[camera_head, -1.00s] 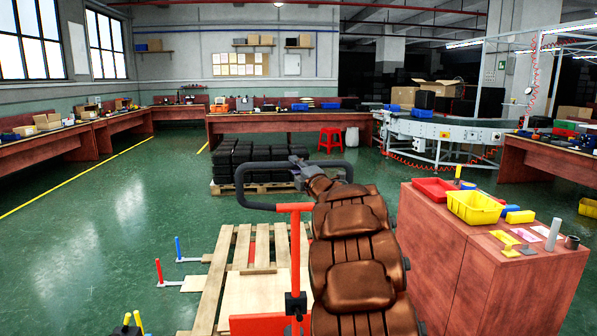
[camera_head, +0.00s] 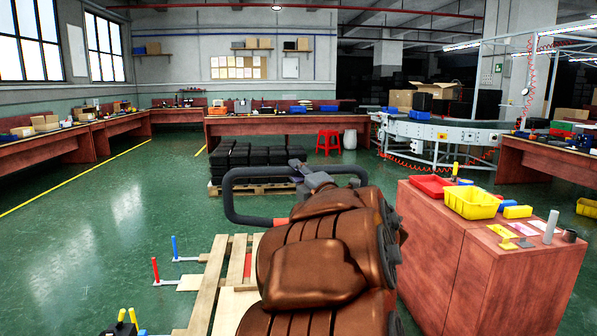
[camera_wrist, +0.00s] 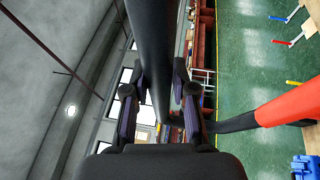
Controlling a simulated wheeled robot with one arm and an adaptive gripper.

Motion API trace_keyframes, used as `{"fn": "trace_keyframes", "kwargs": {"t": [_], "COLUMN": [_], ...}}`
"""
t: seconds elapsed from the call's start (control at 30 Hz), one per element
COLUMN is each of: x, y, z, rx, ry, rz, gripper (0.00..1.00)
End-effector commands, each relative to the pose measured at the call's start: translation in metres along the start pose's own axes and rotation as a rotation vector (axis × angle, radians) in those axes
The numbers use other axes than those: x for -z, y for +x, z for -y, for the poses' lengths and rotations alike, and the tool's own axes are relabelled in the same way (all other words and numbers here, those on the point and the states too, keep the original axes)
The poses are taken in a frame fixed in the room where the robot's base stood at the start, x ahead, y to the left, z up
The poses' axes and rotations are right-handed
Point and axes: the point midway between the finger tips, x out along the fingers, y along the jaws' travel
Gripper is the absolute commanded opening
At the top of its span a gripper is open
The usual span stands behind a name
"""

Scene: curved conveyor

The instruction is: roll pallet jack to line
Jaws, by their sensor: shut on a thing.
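The pallet jack's dark handle loop (camera_head: 228,200) stands out in front of me in the head view, with a red part (camera_head: 281,221) at its near end. My gripper (camera_head: 308,172) is shut on the far bar of the loop. In the wrist view, the fingers (camera_wrist: 159,82) lie on either side of the black bar (camera_wrist: 154,40), and the red handle part (camera_wrist: 288,105) shows at right. My brown arm hides most of the jack. A wooden pallet (camera_head: 207,290) lies low beside the arm, partly hidden. The curved conveyor line (camera_head: 445,133) stands at the back right.
A wooden cabinet (camera_head: 440,245) with a yellow bin (camera_head: 472,203) on top stands close at right. Black crates on a pallet (camera_head: 255,188) and a red stool (camera_head: 328,141) are ahead. Red (camera_head: 155,270) and blue (camera_head: 175,248) posts stand at left. Green floor there is open.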

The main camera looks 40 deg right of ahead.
Motion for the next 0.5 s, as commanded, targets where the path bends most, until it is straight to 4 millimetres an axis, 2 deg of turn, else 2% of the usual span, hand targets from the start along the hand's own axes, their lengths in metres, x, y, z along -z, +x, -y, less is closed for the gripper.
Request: {"fn": "trace_keyframes", "kwargs": {"t": [0.2,0.5], "x": [0.009,0.011], "y": [-0.013,-0.019], "z": [-0.002,-0.004], "rx": [0.001,0.0], "ry": [0.001,0.0], "rz": [0.001,0.003], "gripper": [0.0,0.0]}}
